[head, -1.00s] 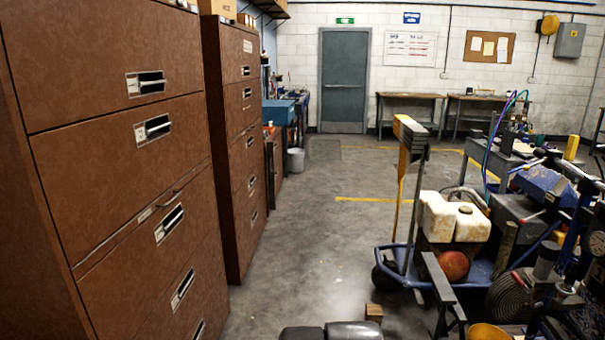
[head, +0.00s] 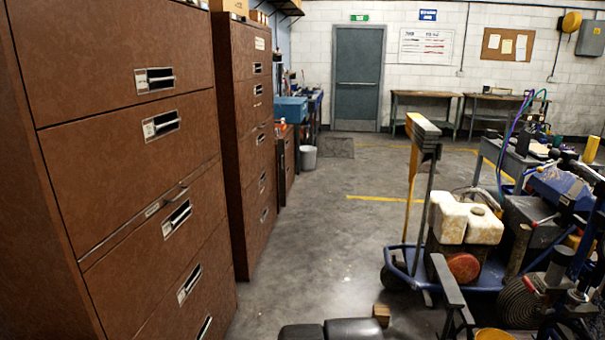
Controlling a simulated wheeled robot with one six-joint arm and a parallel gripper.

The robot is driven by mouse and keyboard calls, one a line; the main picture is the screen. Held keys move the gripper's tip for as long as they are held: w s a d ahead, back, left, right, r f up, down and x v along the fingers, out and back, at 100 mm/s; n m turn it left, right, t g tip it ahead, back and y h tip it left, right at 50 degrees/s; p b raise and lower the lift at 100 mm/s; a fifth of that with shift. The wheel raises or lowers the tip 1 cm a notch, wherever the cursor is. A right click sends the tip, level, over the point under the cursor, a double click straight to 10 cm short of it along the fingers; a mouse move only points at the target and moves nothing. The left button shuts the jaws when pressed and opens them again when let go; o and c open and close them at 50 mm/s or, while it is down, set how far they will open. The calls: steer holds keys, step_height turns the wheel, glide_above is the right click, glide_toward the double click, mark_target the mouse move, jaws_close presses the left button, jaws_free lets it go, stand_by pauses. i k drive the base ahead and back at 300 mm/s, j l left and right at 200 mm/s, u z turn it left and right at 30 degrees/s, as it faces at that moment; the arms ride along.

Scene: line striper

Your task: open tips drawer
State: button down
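A tall brown drawer cabinet (head: 100,130) fills the left of the head view. It has several stacked drawers, each with a metal label-and-pull plate; an upper one (head: 155,80), a second (head: 161,125) and a third (head: 177,218) show clearly. The labels are too small to read, so I cannot tell which drawer is the tips drawer. My gripper is not in view; dark rounded parts at the bottom edge look like my own arm.
A blue-framed striper cart (head: 408,272) with white tanks (head: 465,218) and a yellow-topped post stands at right, with cluttered equipment beyond. A small wooden block (head: 381,315) lies on the floor. A grey bin (head: 308,158) stands farther back. The floor aisle (head: 310,240) between is clear.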

mark_target(125, 286)
steer(key=i+j, duration=0.35)
steer(key=i, duration=0.15)
steer(key=i+j+z, duration=0.1)
steer(key=i+j, duration=0.25)
steer(key=i, duration=0.1)
